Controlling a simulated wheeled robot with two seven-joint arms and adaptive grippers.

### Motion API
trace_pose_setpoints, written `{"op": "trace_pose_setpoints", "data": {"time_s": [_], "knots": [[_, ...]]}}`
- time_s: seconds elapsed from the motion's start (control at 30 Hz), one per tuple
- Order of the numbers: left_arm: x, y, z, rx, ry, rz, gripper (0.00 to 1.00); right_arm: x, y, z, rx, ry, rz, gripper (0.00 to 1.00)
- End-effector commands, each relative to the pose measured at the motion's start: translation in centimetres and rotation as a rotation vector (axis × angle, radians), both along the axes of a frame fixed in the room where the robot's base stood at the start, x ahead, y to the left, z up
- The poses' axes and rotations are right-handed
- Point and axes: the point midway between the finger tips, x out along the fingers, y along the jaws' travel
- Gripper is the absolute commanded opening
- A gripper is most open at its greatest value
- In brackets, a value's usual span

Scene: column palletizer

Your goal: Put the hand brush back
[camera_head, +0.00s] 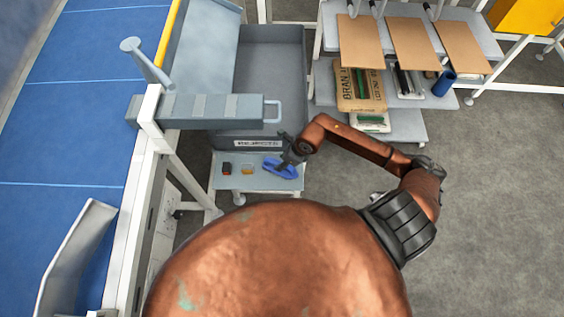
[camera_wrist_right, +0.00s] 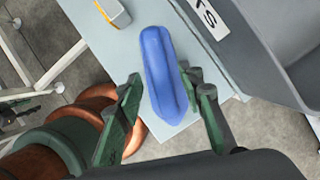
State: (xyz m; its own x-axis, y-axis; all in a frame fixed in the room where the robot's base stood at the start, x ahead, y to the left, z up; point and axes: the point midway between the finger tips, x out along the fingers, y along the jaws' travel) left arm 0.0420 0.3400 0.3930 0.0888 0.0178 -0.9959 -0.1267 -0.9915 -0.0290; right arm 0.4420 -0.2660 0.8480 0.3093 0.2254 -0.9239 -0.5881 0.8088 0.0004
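A blue elongated object (camera_head: 281,170), which looks like the hand brush, lies on a small pale shelf (camera_head: 230,183) below the grey bin. In the right wrist view the blue brush (camera_wrist_right: 162,75) lies lengthwise on the pale surface (camera_wrist_right: 110,55). My right gripper (camera_head: 287,163) is over the right end of the brush. In the wrist view its two fingers (camera_wrist_right: 165,92) are spread apart, one on each side of the brush's near end, with gaps visible. I cannot tell how high the fingertips are above the shelf. My left gripper does not show.
A small dark-and-red item (camera_head: 227,168) and an orange item (camera_head: 248,169) lie left of the brush. A grey bin (camera_head: 290,95) with a label stands behind the shelf. A rack (camera_head: 410,125) with boards and sacks is at back right. A blue conveyor (camera_head: 70,110) runs along the left.

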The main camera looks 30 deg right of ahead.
Motion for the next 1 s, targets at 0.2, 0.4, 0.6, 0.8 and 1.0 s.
{"op": "trace_pose_setpoints", "data": {"time_s": [0.2, 0.4, 0.6, 0.8, 1.0], "knots": [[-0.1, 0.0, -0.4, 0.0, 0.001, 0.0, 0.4, -1.5, -1.2, 4.3, -0.003, -0.002, 0.002, 0.35], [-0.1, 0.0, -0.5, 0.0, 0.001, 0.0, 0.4, -2.3, -1.8, 7.0, -0.002, -0.002, 0.001, 0.35], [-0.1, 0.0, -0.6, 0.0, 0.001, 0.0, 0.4, -2.7, -1.9, 7.9, 0.0, 0.0, -0.001, 0.35], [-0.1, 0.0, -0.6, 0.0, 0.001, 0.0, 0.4, -2.6, -1.9, 7.9, 0.0, 0.0, -0.001, 0.35], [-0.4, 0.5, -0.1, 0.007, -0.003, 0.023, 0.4, -4.1, -0.9, 8.2, 0.023, 0.034, 0.001, 0.35]]}}
